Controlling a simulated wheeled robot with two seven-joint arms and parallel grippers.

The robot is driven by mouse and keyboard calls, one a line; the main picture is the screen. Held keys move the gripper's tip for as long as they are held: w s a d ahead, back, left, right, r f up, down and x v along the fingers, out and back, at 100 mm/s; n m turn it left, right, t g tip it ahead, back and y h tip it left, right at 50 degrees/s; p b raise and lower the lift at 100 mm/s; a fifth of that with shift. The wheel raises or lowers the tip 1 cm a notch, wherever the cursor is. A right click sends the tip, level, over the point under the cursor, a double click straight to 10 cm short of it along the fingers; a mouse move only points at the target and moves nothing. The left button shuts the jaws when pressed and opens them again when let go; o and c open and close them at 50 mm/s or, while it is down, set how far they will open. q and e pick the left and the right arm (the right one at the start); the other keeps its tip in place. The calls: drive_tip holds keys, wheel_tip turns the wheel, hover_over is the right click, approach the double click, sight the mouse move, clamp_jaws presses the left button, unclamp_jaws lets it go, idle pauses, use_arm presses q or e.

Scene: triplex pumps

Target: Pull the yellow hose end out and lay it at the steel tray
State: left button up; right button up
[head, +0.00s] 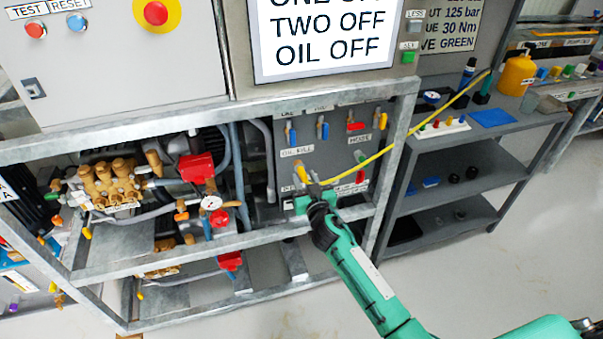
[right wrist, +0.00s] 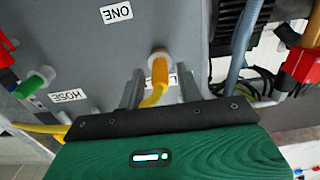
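The yellow hose end (head: 301,173) sits in a port on the grey panel, low and left. In the right wrist view the hose end (right wrist: 159,70) shows in a pale ring on the panel. My right gripper (head: 316,193) is at the panel just below it. In the right wrist view its two fingers (right wrist: 160,92) stand apart on either side of the hose end, with gaps visible. The yellow hose (head: 400,139) runs from there up right to the shelf. I cannot pick out the steel tray with certainty; a small grey tray (head: 550,104) is on the shelf. My left gripper is not in view.
Coloured valve handles (head: 355,126) and a green fitting (right wrist: 36,82) labelled HOSE are near the gripper. The steel frame (head: 398,110) surrounds the panel. The shelf holds a white peg rack (head: 440,128), a blue mat (head: 493,118) and a yellow bottle (head: 517,75).

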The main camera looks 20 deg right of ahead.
clamp_jaws()
drive_tip(key=shift+s, duration=0.15)
drive_tip(key=s, duration=0.7)
drive_tip(key=shift+p, duration=0.45)
idle(1.3)
drive_tip(key=shift+s+d, duration=0.1)
drive_tip(key=shift+d, duration=0.05)
